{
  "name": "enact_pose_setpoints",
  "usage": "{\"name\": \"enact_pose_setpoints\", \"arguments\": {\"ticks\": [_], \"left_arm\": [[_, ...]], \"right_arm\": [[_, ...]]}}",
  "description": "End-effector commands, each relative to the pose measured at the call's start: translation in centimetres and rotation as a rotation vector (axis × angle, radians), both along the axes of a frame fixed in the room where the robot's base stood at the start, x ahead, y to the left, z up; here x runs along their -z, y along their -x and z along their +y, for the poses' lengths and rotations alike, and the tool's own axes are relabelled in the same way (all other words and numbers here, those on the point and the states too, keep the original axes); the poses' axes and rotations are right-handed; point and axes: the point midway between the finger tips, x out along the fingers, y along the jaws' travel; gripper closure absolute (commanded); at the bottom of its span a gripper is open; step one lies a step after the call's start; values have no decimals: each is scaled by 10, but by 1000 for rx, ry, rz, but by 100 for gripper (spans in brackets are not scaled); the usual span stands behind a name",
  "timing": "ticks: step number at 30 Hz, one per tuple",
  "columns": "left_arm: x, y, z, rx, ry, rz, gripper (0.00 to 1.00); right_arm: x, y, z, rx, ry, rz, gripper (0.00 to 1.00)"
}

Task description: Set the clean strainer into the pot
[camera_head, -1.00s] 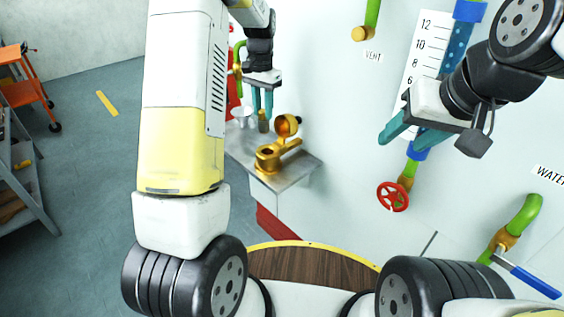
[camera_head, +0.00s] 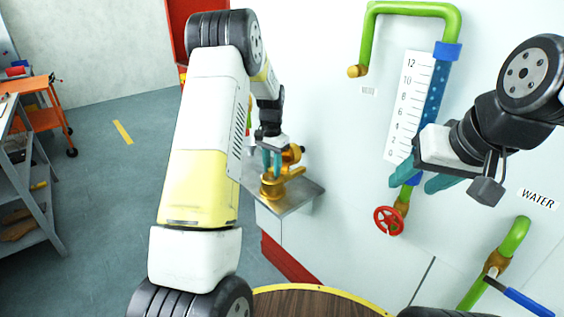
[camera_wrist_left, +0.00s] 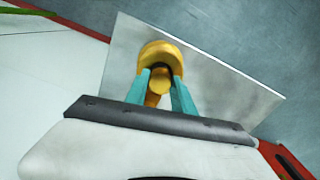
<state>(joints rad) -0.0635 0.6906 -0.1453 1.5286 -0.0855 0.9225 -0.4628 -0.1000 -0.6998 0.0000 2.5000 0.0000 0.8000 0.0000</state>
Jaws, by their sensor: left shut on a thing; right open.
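The brass pot (camera_head: 272,190) stands on a small metal shelf, with its round cap (camera_head: 292,154) swung up beside it. It also shows in the left wrist view (camera_wrist_left: 160,50), beyond my fingers. My left gripper (camera_head: 271,160) points down right over the pot. Its teal fingers are shut on the strainer, a small brass-coloured piece (camera_wrist_left: 160,85) between the fingertips in the wrist view. The strainer is mostly hidden in the head view; I cannot tell whether its lower end is inside the pot. My right gripper (camera_head: 420,180) is open and empty in front of the wall gauge.
The metal shelf (camera_head: 296,203) has bare room in front of the pot. On the wall are a scale (camera_head: 408,100), green pipes (camera_head: 420,9), a red valve wheel (camera_head: 388,220) and a blue lever (camera_head: 527,302). An orange cart (camera_head: 40,118) stands far left.

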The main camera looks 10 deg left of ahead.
Motion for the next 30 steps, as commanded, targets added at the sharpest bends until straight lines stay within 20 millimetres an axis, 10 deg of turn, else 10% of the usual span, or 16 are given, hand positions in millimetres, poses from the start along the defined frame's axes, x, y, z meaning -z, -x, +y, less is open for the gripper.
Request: {"name": "enact_pose_setpoints", "arguments": {"ticks": [12,13,16,30], "left_arm": [[6,0,0,0,0,-1,100],[6,0,0,0,0,-1,66],[6,0,0,0,0,-1,48],[-10,-1,0,0,0,-5,48]], "right_arm": [[0,0,0,0,0,0,48],[0,0,0,0,0,0,48],[0,0,0,0,0,0,48],[0,0,0,0,0,0,48]]}}
